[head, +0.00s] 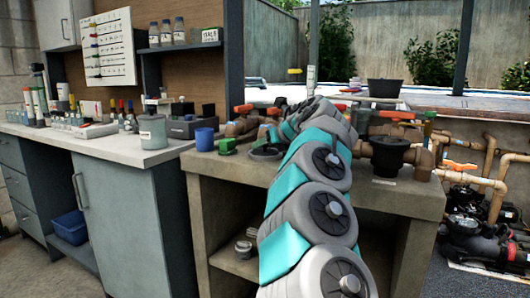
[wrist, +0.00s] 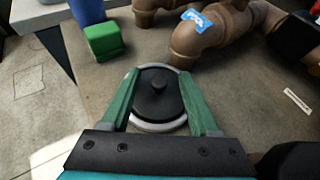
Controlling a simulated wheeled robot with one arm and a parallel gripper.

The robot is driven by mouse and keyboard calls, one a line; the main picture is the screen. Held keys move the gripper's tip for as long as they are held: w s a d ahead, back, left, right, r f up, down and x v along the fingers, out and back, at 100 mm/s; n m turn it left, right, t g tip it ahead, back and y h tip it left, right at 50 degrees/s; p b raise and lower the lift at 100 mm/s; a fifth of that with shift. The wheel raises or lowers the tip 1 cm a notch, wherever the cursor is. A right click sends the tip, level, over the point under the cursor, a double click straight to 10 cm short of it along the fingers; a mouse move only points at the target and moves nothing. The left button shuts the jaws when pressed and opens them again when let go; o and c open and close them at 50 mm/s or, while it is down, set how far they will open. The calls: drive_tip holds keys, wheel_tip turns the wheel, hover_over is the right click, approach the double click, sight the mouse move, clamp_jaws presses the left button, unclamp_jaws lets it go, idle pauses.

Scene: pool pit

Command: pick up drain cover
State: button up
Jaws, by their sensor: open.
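The drain cover (wrist: 158,102) appears to be the round dark disc with a small central knob and a pale ring around its edge. It lies flat on the bench top, and it also shows at the bench's left part in the head view (head: 265,153). My gripper (wrist: 158,74) is open, with one green finger on each side of the disc. The fingers look close to its rim; I cannot tell whether they touch it or how high they are above the bench. In the head view my arm hides most of the gripper.
A green block (wrist: 103,40) and a blue cup (wrist: 88,10) stand left of the disc. Brown pipes (wrist: 200,38) with a blue tag lie just beyond it. A black pot-like fitting (head: 388,155) is further right.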

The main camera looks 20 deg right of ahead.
drive_tip(key=shift+w+f, duration=0.2)
drive_tip(key=shift+w, duration=0.25)
drive_tip(key=shift+c, duration=0.4)
clamp_jaws()
